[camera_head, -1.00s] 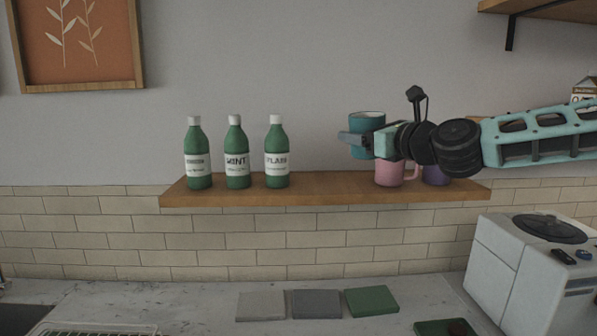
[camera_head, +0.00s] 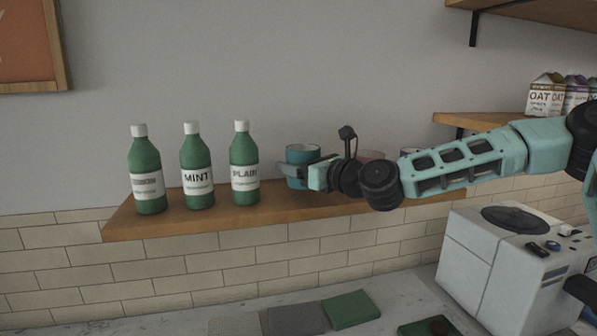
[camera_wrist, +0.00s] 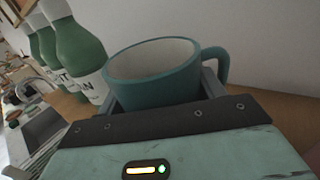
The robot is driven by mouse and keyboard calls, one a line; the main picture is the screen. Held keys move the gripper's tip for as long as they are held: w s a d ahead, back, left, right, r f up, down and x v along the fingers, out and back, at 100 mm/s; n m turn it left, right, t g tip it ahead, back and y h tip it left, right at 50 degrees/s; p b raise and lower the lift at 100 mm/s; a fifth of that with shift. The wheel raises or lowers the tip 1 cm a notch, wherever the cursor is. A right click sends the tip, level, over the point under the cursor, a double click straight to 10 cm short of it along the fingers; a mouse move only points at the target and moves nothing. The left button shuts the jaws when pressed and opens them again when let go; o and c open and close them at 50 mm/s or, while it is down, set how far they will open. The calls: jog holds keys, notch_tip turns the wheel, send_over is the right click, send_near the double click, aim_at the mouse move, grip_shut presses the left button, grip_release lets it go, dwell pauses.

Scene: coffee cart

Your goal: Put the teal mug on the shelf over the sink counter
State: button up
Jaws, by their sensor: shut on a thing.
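The teal mug (camera_head: 302,156) is at the wooden shelf (camera_head: 270,219), to the right of the green bottles. It also shows upright in the wrist view (camera_wrist: 155,78), with its handle to the right. My gripper (camera_head: 308,177) is shut on the mug, one finger on each side of its body. The mug's base is hidden by my gripper, so I cannot tell whether it touches the shelf. A pink mug (camera_head: 370,155) stands on the shelf to the right, mostly hidden behind my arm.
Three green bottles, one plain-labelled (camera_head: 244,165), one mint (camera_head: 196,170) and another (camera_head: 147,175), stand on the shelf's left part. A white machine (camera_head: 500,255) stands on the counter at right. A higher shelf (camera_head: 545,12) and one with oat cartons (camera_head: 545,95) are at right.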

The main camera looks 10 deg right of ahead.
jog(key=shift+f, duration=1.25)
jog(key=o, duration=1.2)
jog(key=shift+f, duration=0.1)
jog(key=shift+c, duration=0.2)
jog(key=b+v, duration=0.3)
jog(key=v, duration=0.9)
